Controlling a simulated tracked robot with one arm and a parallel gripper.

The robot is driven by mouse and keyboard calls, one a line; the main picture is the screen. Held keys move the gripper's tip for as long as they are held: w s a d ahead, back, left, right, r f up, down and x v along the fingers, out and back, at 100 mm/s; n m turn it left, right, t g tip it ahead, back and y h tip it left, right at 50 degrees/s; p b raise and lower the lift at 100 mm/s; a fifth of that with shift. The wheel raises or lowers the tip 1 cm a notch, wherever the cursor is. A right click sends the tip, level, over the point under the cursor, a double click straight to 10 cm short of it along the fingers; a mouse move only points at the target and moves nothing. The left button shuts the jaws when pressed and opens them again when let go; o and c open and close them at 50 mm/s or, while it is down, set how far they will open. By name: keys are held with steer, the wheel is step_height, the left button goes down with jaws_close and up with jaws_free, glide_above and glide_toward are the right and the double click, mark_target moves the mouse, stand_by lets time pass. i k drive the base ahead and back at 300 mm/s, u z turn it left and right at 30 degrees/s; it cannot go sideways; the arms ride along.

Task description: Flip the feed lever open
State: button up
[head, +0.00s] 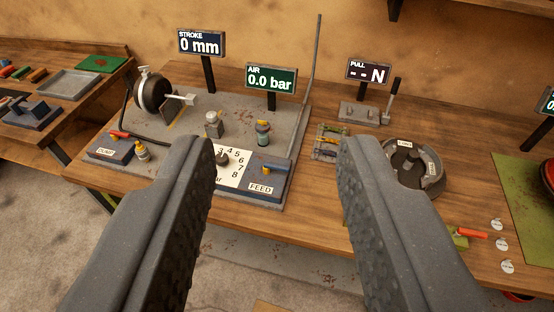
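The feed valve block (260,187) is dark blue-grey with a white FEED label, at the front right of the grey plate on the bench. My gripper (275,145) is open and empty. Its two dark grey fingers stand wide apart in the foreground, with the feed block seen in the gap between them. The left finger covers part of the number dial card (238,160) beside the block. The AIR display (271,78) reads 0.0 bar.
A similar DUMP valve block (110,147) with an orange-red lever sits at the plate's left. A STROKE display (201,42) reads 0 mm. A round grey fixture (432,170) stands right of the plate, partly behind the right finger. A thin upright rod (312,70) rises behind the feed block.

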mark_target(267, 166)
steer(key=i, duration=0.4)
steer(key=k, duration=0.7)
steer(key=z, duration=0.2)
steer(key=i, duration=1.7)
steer(key=u, duration=0.3)
